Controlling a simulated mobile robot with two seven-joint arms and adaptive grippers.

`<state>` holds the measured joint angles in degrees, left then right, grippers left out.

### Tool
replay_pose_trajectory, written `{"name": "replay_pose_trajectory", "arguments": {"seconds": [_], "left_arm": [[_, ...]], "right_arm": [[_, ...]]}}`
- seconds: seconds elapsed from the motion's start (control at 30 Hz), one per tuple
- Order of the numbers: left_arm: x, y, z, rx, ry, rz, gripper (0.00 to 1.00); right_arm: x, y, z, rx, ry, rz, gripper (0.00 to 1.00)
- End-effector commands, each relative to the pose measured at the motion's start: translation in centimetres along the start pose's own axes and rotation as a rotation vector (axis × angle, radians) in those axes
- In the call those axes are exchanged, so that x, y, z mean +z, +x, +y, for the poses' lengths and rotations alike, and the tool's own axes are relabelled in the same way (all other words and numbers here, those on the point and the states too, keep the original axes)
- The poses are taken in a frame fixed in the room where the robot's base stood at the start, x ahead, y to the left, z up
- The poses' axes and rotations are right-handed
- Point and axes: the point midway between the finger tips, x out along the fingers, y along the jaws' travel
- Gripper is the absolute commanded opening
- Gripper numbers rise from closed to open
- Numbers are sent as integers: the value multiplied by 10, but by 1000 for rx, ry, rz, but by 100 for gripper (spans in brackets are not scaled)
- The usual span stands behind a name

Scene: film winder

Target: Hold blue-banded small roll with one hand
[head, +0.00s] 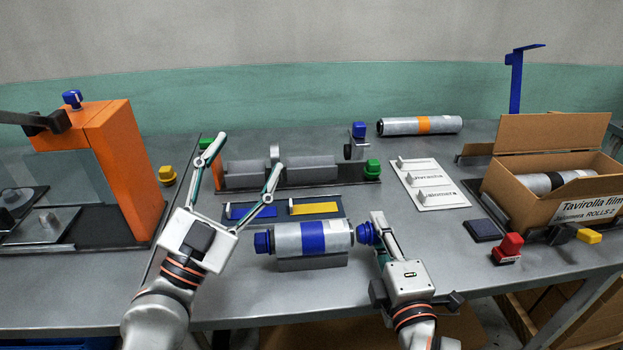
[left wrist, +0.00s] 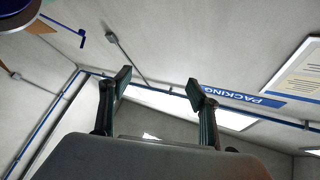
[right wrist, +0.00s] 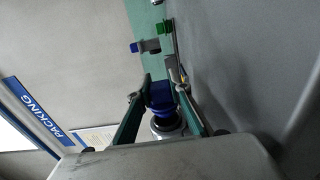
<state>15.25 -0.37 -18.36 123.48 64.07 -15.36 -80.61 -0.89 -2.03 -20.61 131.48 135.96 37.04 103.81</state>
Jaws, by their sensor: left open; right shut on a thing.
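The blue-banded roll (head: 284,239) is silver with a wide blue band and lies level on a grey cradle (head: 312,262) at the front of the table. A blue plug (head: 263,242) sits at its left end. My right gripper (head: 377,234) is shut on another blue plug (head: 364,233) at the roll's right end; that plug also shows between the fingers in the right wrist view (right wrist: 161,96). I cannot tell whether it is fully seated. My left gripper (head: 246,168) is open and empty, raised left of the roll, its fingers pointing up and away.
Behind the roll are a tray with blue and yellow plates (head: 314,208) and a grey-block fixture (head: 310,170). An orange machine (head: 118,160) stands left. An orange-banded roll (head: 420,125) lies at the back. An open cardboard box (head: 590,203) with rolls stands right, near a red block (head: 508,247).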

Motion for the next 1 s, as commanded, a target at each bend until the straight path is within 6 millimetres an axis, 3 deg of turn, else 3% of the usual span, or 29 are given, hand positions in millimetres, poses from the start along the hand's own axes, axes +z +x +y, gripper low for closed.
{"name": "replay_pose_trajectory", "arguments": {"seconds": [0.03, 0.2, 0.43, 0.7, 1.0], "left_arm": [[-11, 14, 9, 46, -57, 34, 62], [-46, 48, 53, 248, -292, 111, 62], [-100, 74, 116, 602, -598, 133, 62], [-148, 72, 172, 1025, -859, -21, 62], [-174, 50, 195, 1388, -1022, -403, 62]], "right_arm": [[0, 0, 0, 1, 0, 0, 0], [0, 0, 0, 1, 0, 0, 0], [0, 0, 0, 1, 0, 0, 0], [0, 0, 0, 1, 0, 0, 0], [0, 0, 0, 1, 0, 0, 0]]}}
